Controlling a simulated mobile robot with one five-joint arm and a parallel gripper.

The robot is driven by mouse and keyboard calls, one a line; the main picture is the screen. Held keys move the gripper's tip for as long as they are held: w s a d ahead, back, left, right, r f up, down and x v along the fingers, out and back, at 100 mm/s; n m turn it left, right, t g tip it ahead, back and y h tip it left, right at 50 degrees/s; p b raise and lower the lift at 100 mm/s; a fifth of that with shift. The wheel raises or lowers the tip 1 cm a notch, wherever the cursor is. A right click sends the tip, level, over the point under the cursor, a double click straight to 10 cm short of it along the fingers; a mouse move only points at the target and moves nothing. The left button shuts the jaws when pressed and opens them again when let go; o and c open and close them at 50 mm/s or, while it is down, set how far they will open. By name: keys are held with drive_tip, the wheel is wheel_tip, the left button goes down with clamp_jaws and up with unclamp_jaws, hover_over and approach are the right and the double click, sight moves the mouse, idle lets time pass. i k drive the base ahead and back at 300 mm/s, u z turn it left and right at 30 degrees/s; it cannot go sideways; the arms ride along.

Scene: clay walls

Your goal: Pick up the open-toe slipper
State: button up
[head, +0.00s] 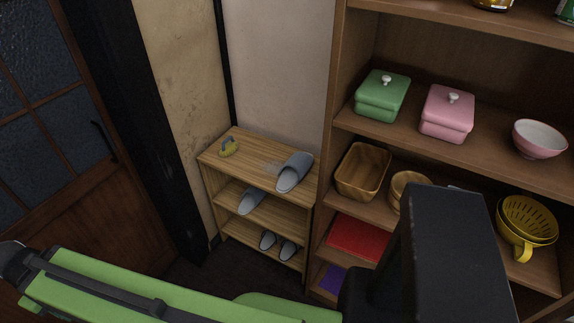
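A grey-blue slipper (294,172) lies on the top board of a small wooden rack (247,155), near its right side. Another grey slipper (252,201) lies on the rack's middle shelf, partly shaded by the top board. Two dark slippers with pale edges, a left one (268,240) and a right one (288,250), stand on the lowest shelf. I cannot tell clearly from here which one has an open toe. My green arm crosses the bottom of the view, well in front of the rack. I cannot make out my gripper's fingers.
A tall shelf (323,200) adjoins the rack's right, holding green (383,95) and pink (447,112) lidded boxes, bowls and yellow colanders (527,220). A brown door (90,190) stands left. Dark floor shows before the rack.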

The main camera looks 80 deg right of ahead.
sight(300, 163)
drive_tip(key=z, duration=0.1)
drive_tip(key=k, duration=0.25)
drive_tip(key=u, duration=0.2)
drive_tip(key=i, duration=0.75)
drive_tip(key=z, duration=1.7)
drive_tip(key=k, duration=0.1)
drive_tip(key=z, duration=1.4)
